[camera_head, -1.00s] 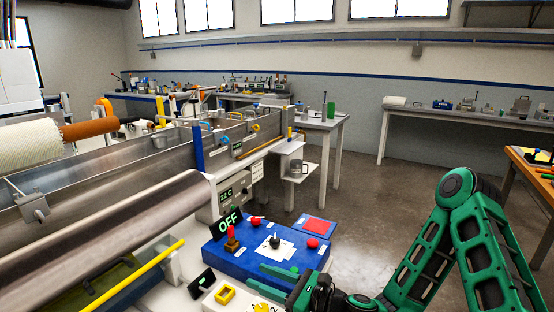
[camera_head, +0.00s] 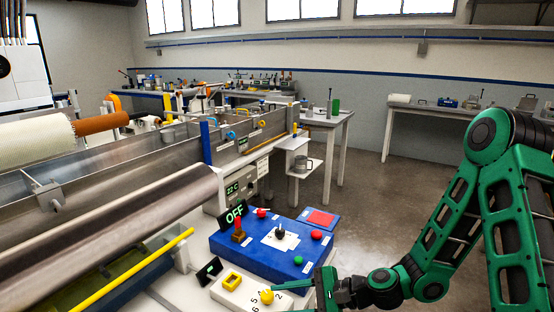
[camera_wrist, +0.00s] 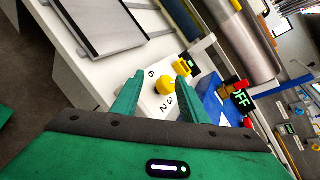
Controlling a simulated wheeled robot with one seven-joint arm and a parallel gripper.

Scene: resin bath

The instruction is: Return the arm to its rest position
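My green gripper (camera_head: 286,297) hangs over the front right of the control panels, close to a numbered white panel. In the wrist view its two fingers (camera_wrist: 155,82) stand apart with nothing held between them. A yellow knob (camera_head: 267,297) on the white panel shows beyond the fingers; in the wrist view the knob (camera_wrist: 165,87) appears between them, and I cannot tell any contact. My green arm (camera_head: 435,235) reaches in from the right with its elbow bent high.
A blue control box (camera_head: 265,262) carries red, black and green controls and stands beside an "OFF" display (camera_head: 235,213). A metal roller (camera_head: 150,230) and a long bath trough (camera_head: 150,160) lie to the left. Open floor (camera_head: 365,190) lies beyond the arm.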

